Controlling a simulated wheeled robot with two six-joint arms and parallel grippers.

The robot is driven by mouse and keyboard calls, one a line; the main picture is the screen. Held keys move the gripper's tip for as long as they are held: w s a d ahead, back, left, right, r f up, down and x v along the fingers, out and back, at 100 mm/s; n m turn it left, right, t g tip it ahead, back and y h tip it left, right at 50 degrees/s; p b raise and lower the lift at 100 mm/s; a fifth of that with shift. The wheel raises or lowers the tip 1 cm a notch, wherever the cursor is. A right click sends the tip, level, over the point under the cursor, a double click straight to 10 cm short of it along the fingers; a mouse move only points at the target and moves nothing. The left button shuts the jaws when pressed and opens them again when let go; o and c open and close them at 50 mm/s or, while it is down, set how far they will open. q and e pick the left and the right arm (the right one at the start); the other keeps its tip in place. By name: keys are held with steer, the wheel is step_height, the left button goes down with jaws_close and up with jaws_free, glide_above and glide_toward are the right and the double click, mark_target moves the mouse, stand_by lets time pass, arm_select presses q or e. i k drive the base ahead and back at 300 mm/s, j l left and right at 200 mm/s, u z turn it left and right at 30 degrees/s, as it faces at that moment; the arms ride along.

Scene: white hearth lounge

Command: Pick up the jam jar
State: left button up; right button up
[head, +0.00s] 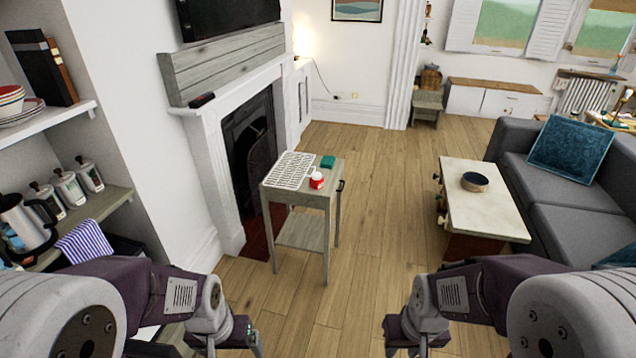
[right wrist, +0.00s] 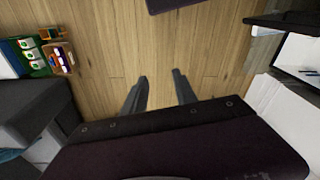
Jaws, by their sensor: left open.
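A small red and white jar (head: 317,181), which looks like the jam jar, stands upright on top of a small grey side table (head: 326,200) in front of the fireplace. My left gripper (head: 232,350) is low at the bottom of the head view, nearer to me than the table and well apart from the jar. It is open, and its tips are partly cut off by the frame edge. My right gripper (head: 405,352) is at the bottom right of centre, far from the jar. In the right wrist view its two fingers (right wrist: 160,75) are apart with only floor between them.
A white rack (head: 289,170) and a green item (head: 327,162) share the side table top. A coffee table (head: 480,208) with a dark bowl (head: 474,182) and a grey sofa (head: 570,205) stand right. Shelves (head: 95,212) are left. The wooden floor between is clear.

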mark_target(317, 185)
steer(key=i+j, duration=0.15)
steer(key=i, duration=0.7)
steer(key=i+j, duration=0.2)
steer(key=i, duration=0.6)
steer(key=i+j, duration=0.15)
steer(key=i, duration=0.7)
